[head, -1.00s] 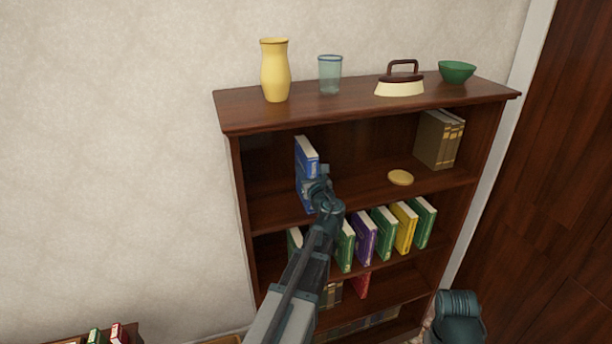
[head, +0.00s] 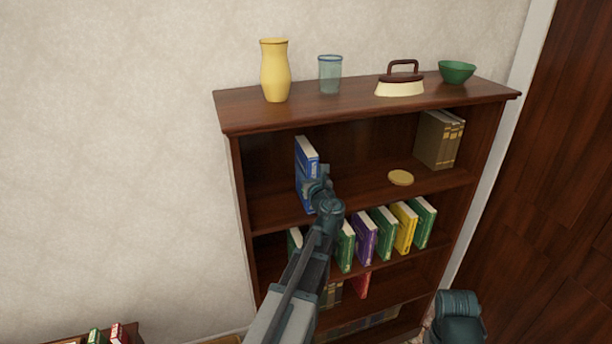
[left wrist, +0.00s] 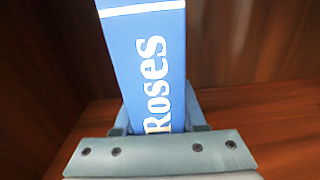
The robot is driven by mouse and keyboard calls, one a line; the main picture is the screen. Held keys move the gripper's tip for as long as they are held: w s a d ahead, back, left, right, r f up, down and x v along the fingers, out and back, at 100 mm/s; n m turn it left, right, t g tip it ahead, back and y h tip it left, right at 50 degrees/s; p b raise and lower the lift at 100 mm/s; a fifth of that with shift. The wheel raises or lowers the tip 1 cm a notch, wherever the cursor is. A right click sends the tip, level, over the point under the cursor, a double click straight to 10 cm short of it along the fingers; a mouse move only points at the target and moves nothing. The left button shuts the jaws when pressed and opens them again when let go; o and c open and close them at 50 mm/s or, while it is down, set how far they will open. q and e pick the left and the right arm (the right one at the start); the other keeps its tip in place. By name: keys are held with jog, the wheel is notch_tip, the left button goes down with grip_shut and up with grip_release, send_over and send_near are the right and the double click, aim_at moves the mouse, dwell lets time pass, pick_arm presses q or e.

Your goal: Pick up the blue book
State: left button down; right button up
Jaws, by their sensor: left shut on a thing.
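The blue book (head: 305,160) stands upright on the top inner shelf of the bookcase, near its left side. In the left wrist view its spine (left wrist: 150,60) reads "Roses" and fills the middle of the picture. My left gripper (head: 316,186) is at the lower part of the spine, with a finger on each side of the book. It is shut on the book; the wrist view shows the fingers (left wrist: 158,115) against both sides. The gripper and wrist hide part of the book's lower spine.
The dark wood bookcase (head: 350,108) carries a yellow vase (head: 275,70), a glass (head: 330,74), an iron (head: 400,86) and a green bowl (head: 457,71) on top. A round yellow disc (head: 401,177) and brown books (head: 434,140) share the blue book's shelf. Several books (head: 365,238) fill the shelf below.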

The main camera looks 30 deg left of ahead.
pick_arm(q)
jog(key=shift+r, duration=0.25)
pick_arm(e)
jog(key=shift+r, duration=0.25)
dwell(0.3)
